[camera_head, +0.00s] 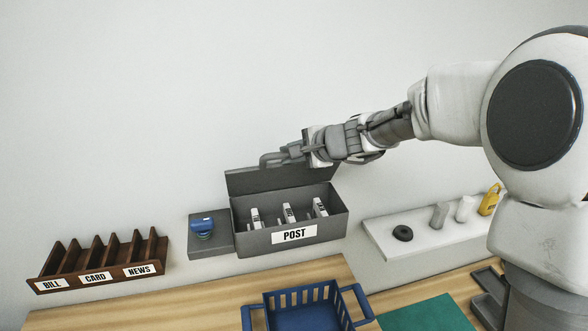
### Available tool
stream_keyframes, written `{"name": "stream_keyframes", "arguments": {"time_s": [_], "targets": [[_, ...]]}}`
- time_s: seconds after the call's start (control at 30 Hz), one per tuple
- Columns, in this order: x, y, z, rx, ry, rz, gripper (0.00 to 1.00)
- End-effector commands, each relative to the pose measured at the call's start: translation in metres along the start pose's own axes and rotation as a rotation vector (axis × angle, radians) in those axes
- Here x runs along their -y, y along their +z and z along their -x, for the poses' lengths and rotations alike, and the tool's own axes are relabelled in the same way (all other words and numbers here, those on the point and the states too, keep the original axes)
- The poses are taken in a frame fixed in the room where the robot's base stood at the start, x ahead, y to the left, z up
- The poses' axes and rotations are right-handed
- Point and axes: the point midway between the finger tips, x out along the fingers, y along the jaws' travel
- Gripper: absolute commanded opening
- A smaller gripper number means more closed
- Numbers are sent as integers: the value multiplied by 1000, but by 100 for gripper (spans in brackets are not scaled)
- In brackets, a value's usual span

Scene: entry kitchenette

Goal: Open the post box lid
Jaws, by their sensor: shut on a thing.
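The grey post box (318,232) with a white POST label is fixed to the wall. Its lid (262,182) is raised at the back, so the box stands open. Several white labelled pieces show upright inside. A grey bar handle (266,158) shows at the top of the lid. My gripper (293,153) comes in from the right and is shut on the handle. The fingers hide part of the handle and the lid's upper right.
A grey shelf with a blue item (202,226) adjoins the box at left. A brown sorter (105,258) is farther left. A white shelf (385,247) with small objects is at right. A blue basket (300,310) and a green mat (430,315) are below.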

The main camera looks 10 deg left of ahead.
Motion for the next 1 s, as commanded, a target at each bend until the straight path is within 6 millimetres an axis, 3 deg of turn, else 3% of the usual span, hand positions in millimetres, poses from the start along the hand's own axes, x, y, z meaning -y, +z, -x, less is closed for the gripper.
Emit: {"name": "stream_keyframes", "arguments": {"time_s": [0.1, 0.5, 1.0], "targets": [[16, -3, -6, 0, -1, 0, 0], [39, -8, -22, 1, 35, -11, 0], [50, -12, -32, 1, 121, -50, 0]]}}
